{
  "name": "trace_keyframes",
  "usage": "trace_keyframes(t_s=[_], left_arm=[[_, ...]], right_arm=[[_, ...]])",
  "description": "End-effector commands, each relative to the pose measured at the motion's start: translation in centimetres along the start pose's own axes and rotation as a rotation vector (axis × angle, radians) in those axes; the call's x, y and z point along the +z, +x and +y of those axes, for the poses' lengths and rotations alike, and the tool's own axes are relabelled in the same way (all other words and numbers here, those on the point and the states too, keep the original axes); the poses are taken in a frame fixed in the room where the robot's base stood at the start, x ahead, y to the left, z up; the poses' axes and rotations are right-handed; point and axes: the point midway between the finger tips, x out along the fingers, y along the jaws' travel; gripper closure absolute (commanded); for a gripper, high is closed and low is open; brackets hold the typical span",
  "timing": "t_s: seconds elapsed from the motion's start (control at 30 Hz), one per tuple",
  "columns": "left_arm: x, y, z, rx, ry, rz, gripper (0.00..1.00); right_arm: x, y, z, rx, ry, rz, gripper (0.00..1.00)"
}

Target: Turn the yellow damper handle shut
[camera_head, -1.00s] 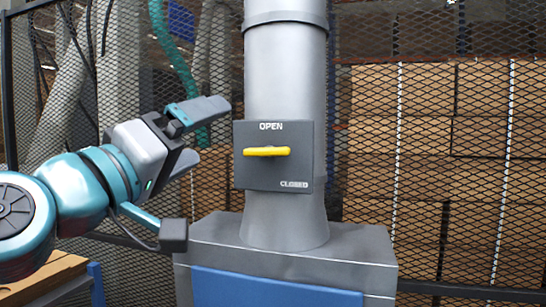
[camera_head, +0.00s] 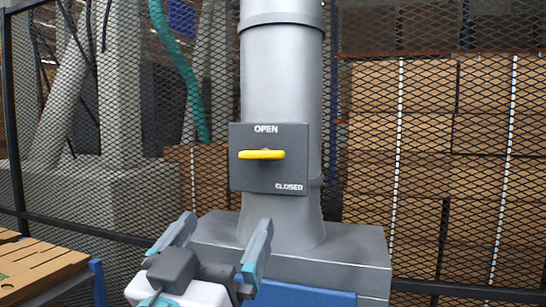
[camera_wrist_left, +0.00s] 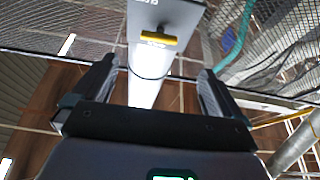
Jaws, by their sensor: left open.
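The yellow damper handle (camera_head: 261,154) lies level across a dark grey plate (camera_head: 290,172) on the upright grey duct (camera_head: 282,80). The plate reads OPEN at its top and CLOSED at its lower right. My left gripper (camera_head: 222,228) is open and empty, below and a little left of the plate, with its fingers pointing up and apart from the handle. In the left wrist view the handle (camera_wrist_left: 158,39) shows at the top, beyond and between the two spread fingers (camera_wrist_left: 158,80). My right gripper is in neither view.
The duct stands on a grey base with a blue front (camera_head: 305,294). A black mesh fence (camera_head: 420,190) runs behind, with stacked cardboard boxes (camera_head: 400,90) beyond it. Flat brown blanks (camera_head: 40,268) lie at the lower left. The space in front of the plate is clear.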

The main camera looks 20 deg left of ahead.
Motion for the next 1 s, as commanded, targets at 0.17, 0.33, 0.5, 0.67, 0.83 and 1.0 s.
trace_keyframes(t_s=[0.17, 0.33, 0.5, 0.67, 0.83, 1.0], left_arm=[[-1.0, 1.4, -0.1, -0.001, -0.006, 0.012, 0.00], [-1.1, 5.3, -0.3, -0.005, -0.005, 0.011, 0.00], [-1.3, 9.4, -0.2, -0.003, -0.006, 0.012, 0.00], [-1.3, 12.9, -0.2, -0.001, -0.008, 0.013, 0.00], [-1.2, 15.2, 0.0, 0.002, -0.009, 0.013, 0.00], [-1.1, 16.1, -0.1, 0.003, -0.009, 0.014, 0.00]], right_arm=[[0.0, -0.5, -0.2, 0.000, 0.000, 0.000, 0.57], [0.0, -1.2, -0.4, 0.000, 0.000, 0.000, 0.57], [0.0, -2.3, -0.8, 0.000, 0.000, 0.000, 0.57], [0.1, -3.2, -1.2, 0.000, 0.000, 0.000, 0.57], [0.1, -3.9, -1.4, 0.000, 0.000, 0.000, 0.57], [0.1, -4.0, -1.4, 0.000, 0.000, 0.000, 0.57]])
